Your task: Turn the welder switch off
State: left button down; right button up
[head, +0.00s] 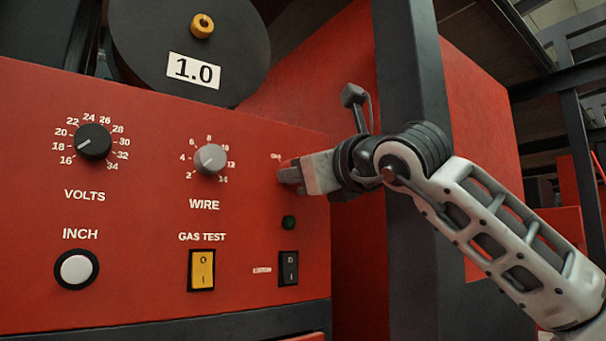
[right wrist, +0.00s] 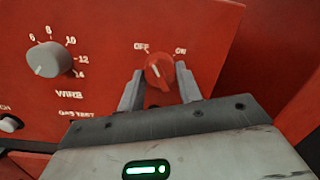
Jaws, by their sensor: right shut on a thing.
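The welder switch is a red rotary knob (right wrist: 155,66) on the red front panel, between the labels OFF at left and ON at right in the right wrist view. A pale mark on it seems to lean toward the OFF side, but it is small. My right gripper (right wrist: 161,75) is shut on the knob, one finger on each side. In the head view my right gripper (head: 288,175) reaches the panel's right edge from the right and hides most of the knob. My left gripper is not in view.
On the panel are a grey WIRE dial (head: 210,159), a black VOLTS dial (head: 93,142), a white INCH button (head: 76,269), a yellow GAS TEST switch (head: 202,270) and a black rocker (head: 288,268). A dark post (head: 412,50) stands behind my right arm.

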jog(key=shift+d+n, duration=0.1)
jog(key=shift+n, duration=1.5)
jog(key=o, duration=1)
pick_arm(q)
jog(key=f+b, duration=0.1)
jog(key=b, duration=0.3)
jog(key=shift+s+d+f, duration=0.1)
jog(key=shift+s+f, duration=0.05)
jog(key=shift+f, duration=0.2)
pick_arm(e)
jog(key=v, duration=1.6)
jog(key=shift+w+d, duration=0.1)
